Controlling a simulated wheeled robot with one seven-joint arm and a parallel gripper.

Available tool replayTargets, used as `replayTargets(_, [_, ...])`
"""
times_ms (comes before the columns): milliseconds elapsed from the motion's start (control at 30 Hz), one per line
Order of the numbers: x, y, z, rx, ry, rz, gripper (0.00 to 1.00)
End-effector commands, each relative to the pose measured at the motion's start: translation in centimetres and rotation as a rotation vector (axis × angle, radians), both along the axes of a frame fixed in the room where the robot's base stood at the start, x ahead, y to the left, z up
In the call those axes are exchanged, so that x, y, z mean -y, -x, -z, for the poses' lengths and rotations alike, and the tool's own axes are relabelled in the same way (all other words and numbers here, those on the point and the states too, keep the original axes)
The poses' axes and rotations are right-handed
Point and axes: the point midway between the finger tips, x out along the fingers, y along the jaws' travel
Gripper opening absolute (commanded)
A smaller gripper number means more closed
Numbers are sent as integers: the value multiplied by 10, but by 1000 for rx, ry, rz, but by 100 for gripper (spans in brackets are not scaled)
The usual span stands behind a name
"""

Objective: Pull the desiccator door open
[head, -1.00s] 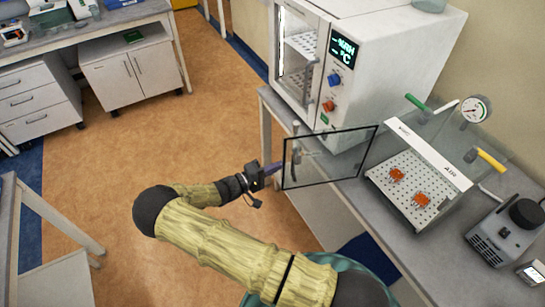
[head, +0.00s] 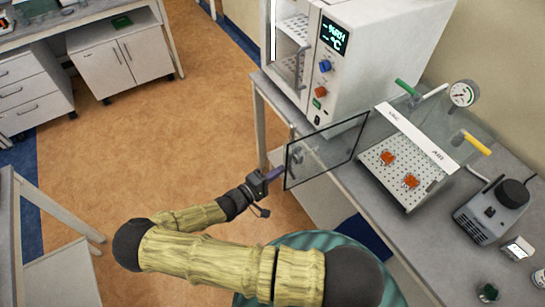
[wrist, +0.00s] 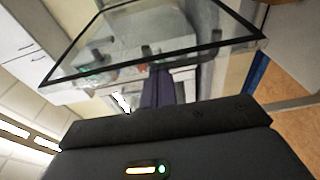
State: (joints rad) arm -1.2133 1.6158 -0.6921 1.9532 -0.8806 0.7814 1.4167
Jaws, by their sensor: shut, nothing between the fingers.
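The desiccator (head: 452,140) is a clear box with a white top strip and a perforated shelf, standing on the bench in the head view. Its black-framed glass door (head: 330,150) stands wide open, swung out to the left over the bench edge and floor. My gripper (head: 279,173) is shut and empty, at the door's free left edge; contact cannot be told. In the wrist view the dark purple fingers (wrist: 158,88) lie together, tips by the door's lower frame (wrist: 150,60). A grey shape, perhaps the handle, shows at the door's left part.
A white oven-like cabinet (head: 385,45) with a display stands behind the door. A gauge (head: 462,94) and a pump (head: 490,210) are near the desiccator. Orange pieces (head: 411,181) lie on its shelf. Open floor (head: 150,150) lies left of my arm.

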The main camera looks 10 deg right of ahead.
Motion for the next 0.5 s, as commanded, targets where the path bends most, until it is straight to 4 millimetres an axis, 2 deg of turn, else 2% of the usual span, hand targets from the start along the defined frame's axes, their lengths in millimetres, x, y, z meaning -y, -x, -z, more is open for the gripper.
replayTargets(33, [2, 12, -3, -2, 5, -2, 0])
replayTargets(100, [6, 25, -2, -2, 4, -2, 0])
replayTargets(200, [10, 37, -2, 0, 2, 0, 0])
replayTargets(500, [11, 40, 0, 2, 0, 1, 0])
